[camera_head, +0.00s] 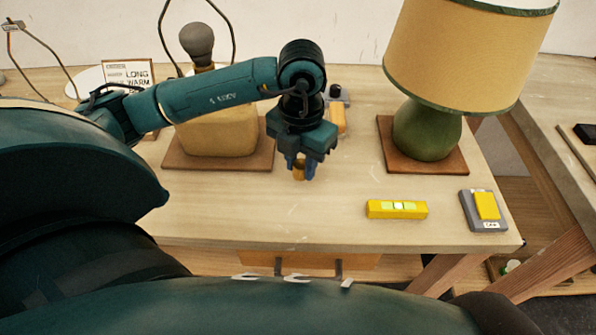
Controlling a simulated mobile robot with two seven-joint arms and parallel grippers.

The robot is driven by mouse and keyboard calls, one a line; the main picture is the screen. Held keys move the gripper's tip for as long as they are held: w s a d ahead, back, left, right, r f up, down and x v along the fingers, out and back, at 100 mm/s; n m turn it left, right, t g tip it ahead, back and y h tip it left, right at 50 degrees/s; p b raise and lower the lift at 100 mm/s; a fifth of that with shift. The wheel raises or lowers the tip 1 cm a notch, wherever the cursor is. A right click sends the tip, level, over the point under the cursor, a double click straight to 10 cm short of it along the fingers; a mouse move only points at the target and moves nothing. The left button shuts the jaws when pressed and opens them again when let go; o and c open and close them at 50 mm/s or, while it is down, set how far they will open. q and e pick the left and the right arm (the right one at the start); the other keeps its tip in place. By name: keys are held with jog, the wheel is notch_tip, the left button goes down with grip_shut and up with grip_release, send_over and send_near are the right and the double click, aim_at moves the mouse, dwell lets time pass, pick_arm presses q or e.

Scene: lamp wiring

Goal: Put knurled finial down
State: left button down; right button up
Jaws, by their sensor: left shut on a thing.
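My left gripper (301,170) points down over the middle of the wooden workbench (260,215). It is shut on a small brass-coloured piece, the knurled finial (299,172), whose lower part shows between the fingertips. The finial appears to be held above the bench top; the exact gap is hard to tell. The rest of the finial is hidden by the fingers. My right gripper is not in view.
A lamp with a yellowish base (215,135) and bare bulb (197,42) stands behind my left arm. A green lamp (428,135) with a tan shade (465,50) stands right. A yellow level (397,209) and a grey-yellow device (484,209) lie front right. The bench's front middle is clear.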

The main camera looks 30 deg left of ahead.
aim_at(300, 177)
pick_arm(q)
jog(key=shift+f, duration=1.85)
jog(key=shift+f, duration=0.1)
jog(key=shift+f+b, duration=0.15)
jog(key=shift+b, duration=0.2)
jog(key=c, duration=1.1)
grip_release()
notch_tip(300, 177, up, 13)
jog(key=shift+f+p, duration=0.2)
jog(key=shift+p, duration=0.35)
